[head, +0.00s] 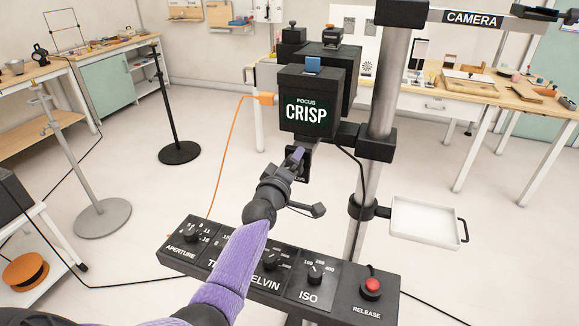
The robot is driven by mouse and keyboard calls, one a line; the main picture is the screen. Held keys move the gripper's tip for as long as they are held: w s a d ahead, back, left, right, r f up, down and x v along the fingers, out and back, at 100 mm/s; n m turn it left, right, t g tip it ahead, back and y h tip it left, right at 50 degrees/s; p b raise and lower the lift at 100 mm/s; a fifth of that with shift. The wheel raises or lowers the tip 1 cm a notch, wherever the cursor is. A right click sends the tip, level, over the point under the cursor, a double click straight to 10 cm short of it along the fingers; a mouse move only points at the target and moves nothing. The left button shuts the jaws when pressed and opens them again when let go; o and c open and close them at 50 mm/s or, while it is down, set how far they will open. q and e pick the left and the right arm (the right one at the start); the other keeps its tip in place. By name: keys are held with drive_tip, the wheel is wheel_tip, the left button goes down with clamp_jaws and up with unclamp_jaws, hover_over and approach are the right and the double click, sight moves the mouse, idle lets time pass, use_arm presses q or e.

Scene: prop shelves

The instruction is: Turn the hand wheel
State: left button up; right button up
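A black camera body (343,75) stands on a metal column, and its screen (306,113) reads "FOCUS CRISP". Below the screen is a small dark plate (299,179) with a partly hidden label ending in "CUS". My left gripper (298,156), with purple on its fingers, is at the front of this plate and overlaps it. I cannot make out the hand wheel; the gripper may be covering it. I cannot tell whether the fingers are open, shut or touching anything. My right gripper is not in view.
A control panel (325,302) with aperture, kelvin and ISO knobs and a red release button (372,284) lies below my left arm. A white tray (425,222) is on the column's right. An orange cable (229,135) hangs at the left. Workbenches stand behind.

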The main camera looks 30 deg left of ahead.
use_arm(q)
drive_tip(key=p+v, duration=0.3)
drive_tip(key=v, duration=0.7)
drive_tip(key=shift+a, duration=0.1)
